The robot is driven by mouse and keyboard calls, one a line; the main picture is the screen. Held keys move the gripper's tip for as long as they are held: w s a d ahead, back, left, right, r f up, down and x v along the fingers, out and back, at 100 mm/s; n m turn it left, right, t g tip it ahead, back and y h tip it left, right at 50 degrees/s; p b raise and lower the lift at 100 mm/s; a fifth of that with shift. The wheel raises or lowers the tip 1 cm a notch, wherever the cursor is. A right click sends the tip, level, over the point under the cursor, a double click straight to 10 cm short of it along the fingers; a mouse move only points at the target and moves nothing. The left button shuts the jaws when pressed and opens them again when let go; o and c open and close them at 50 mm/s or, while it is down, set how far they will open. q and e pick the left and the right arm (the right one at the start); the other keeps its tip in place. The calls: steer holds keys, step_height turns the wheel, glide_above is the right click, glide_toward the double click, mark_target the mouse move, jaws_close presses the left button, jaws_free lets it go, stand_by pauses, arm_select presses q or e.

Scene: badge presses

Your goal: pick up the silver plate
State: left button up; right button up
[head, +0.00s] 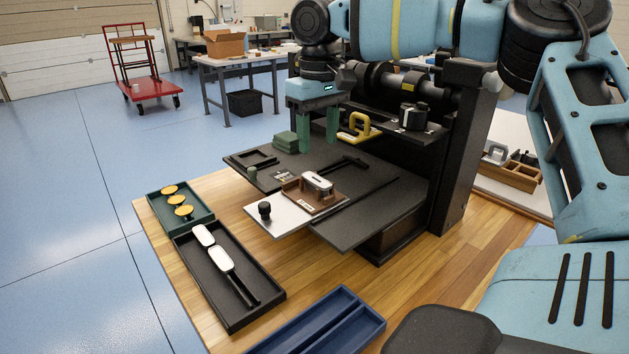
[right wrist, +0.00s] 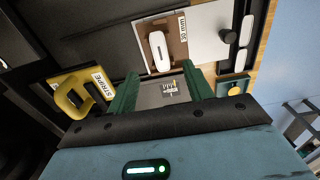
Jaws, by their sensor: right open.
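A small silver-grey plate with a light pattern (head: 283,174) lies on the dark press bed. In the right wrist view this plate (right wrist: 170,88) shows between my green fingers. My right gripper (head: 318,148) hangs above the bed with its fingers apart and nothing between them. Its open fingers also show in the right wrist view (right wrist: 161,80). A larger silver sheet with a black knob (head: 283,223) sticks out at the front of the bed, under a brown block with a white handle (head: 318,182). My left gripper is not in view.
A yellow-handled tool (head: 358,127) marked STRIPE in the right wrist view (right wrist: 72,100) and a green stack (head: 286,142) stand near the gripper. A green tray (head: 207,222), a black tray (head: 240,322) and a blue tray (head: 345,318) lie on the wooden table.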

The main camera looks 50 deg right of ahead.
mark_target(316, 179)
steer(key=shift+w+d+f, duration=0.1)
steer(key=shift+w+f, duration=0.05)
steer(key=shift+f, duration=1.8)
steer(key=shift+w+f, duration=0.15)
steer(key=shift+f, duration=1.8)
steer(key=shift+f, duration=0.25)
steer(key=c, duration=1.1)
steer(key=shift+o, duration=0.2)
steer(key=shift+r, duration=0.1)
step_height(316, 179, up, 10)
steer(key=shift+r, duration=0.2)
